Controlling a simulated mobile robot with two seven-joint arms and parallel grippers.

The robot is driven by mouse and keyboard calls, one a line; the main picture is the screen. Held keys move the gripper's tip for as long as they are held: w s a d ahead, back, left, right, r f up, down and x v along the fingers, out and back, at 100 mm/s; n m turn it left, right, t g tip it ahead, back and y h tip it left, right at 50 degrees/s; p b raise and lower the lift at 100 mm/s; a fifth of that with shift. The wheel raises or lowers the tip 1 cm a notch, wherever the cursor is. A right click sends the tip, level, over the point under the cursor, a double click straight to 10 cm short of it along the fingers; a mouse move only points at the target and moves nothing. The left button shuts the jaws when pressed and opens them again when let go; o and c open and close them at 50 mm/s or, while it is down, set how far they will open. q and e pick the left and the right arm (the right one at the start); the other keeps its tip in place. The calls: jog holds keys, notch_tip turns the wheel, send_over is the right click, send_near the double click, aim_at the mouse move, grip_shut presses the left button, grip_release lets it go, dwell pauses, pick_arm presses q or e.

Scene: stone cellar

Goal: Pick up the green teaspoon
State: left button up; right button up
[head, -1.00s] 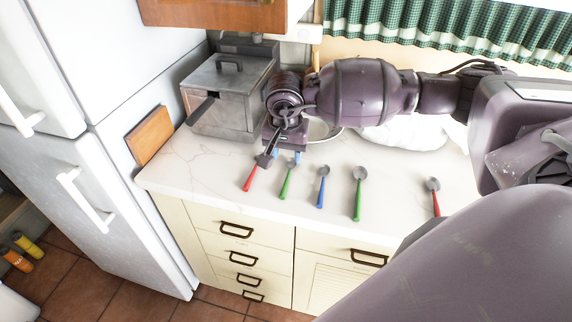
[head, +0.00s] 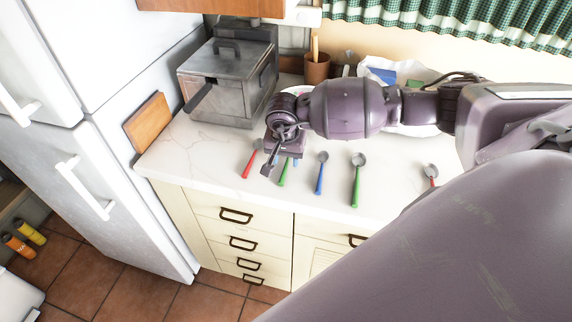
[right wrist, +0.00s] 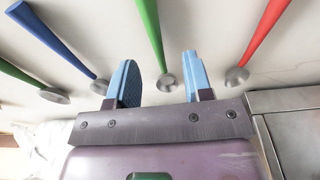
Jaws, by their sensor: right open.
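Several small spoons lie in a row on the pale marble counter. A green-handled spoon (head: 283,174) lies second from the left, its bowl hidden by my right gripper (head: 282,164) in the head view. In the right wrist view, this green spoon (right wrist: 152,38) has its bowl between the open, light-blue-padded fingers of my right gripper (right wrist: 162,76). The fingers look empty; their height above the counter is unclear. Another, larger-looking green-handled spoon (head: 356,183) lies further right. My left gripper is not in view.
A red spoon (head: 249,162) lies left of the gripper and a blue spoon (head: 321,175) right of it. Another red spoon (head: 431,171) is partly covered by my arm. A grey metal box (head: 225,75) and a brown pot (head: 317,68) stand behind. The counter's front edge is clear.

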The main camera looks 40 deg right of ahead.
jog(key=shift+d+f, duration=0.1)
jog(key=shift+f, duration=0.8)
grip_shut()
jog(key=shift+r, duration=0.1)
